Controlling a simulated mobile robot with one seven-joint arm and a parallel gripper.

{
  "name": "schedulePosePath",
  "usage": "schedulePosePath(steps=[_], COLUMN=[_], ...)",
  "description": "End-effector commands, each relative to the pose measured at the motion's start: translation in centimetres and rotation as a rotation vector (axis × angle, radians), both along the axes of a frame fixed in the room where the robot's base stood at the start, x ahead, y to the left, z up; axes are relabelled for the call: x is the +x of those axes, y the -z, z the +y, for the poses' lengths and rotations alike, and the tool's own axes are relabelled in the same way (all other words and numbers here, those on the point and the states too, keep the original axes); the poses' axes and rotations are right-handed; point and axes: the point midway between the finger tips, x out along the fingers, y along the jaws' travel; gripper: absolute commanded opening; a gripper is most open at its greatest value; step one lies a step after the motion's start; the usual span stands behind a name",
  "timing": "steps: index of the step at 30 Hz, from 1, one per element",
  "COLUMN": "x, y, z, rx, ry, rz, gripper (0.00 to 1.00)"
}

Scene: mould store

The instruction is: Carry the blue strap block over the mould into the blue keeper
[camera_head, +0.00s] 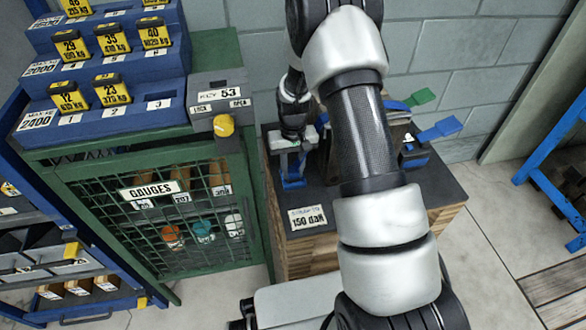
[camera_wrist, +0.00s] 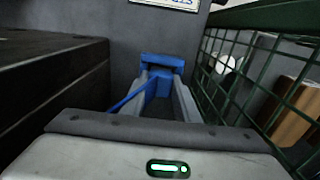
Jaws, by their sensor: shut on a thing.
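My gripper (camera_head: 292,160) is left of my arm in the head view, pointing down over the dark-topped wooden stand. It is shut on the blue strap block (camera_wrist: 162,62), which shows between the grey fingertips in the wrist view. A blue strap (camera_wrist: 130,95) runs from the block toward the lower left. The block also shows under the gripper in the head view (camera_head: 293,183); I cannot tell whether it touches the stand. The mould (camera_head: 398,128) is mostly hidden behind my arm. A blue lever (camera_head: 440,130) and blue fitting, likely the blue keeper (camera_head: 412,157), show right of my arm.
The wooden stand (camera_head: 300,255) carries a "150 daN" label. A green lever (camera_head: 420,98) rises behind the mould. A green mesh gauge cabinet (camera_head: 150,215) stands close on the left, its mesh beside my gripper in the wrist view.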

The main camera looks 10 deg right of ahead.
Motion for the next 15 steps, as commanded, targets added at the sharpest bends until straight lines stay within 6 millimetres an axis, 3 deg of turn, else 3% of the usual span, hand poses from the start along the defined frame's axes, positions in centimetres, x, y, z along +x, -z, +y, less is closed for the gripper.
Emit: schedulePosePath(steps=[13,14,15], x=[-0.22,-0.23,-0.23], y=[0.88,0.89,0.9], z=[0.01,0.01,0.01], rx=[0.0,0.0,0.0], ry=[0.0,0.0,0.0], rz=[0.003,0.003,0.003], gripper=[0.08,0.33,0.4])
